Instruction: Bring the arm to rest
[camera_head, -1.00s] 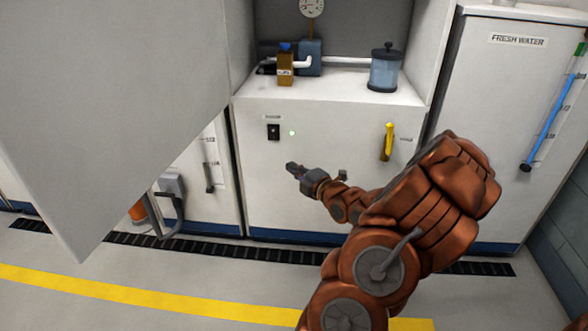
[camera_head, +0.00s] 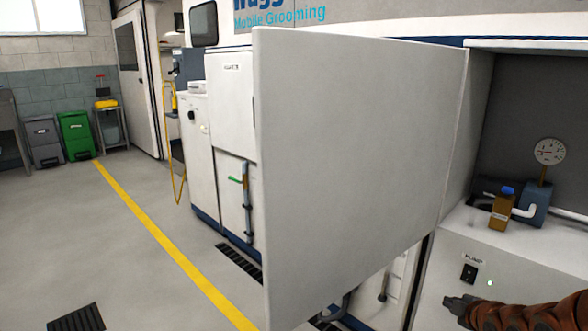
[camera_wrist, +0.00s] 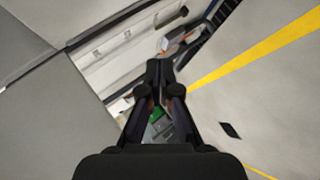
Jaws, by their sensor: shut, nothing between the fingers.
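My gripper (camera_head: 458,304) shows at the lower right of the head view, at the end of my copper-coloured arm. It is in front of the white cabinet with the pump switch (camera_head: 469,272), and a small green light glows beside that switch. In the wrist view my gripper (camera_wrist: 159,68) has its dark fingertips together and holds nothing. Most of my arm is outside the head view.
A large open white door panel (camera_head: 350,170) stands out across the middle, left of my gripper. Open floor (camera_head: 110,250) with a yellow line (camera_head: 165,245) lies at left.

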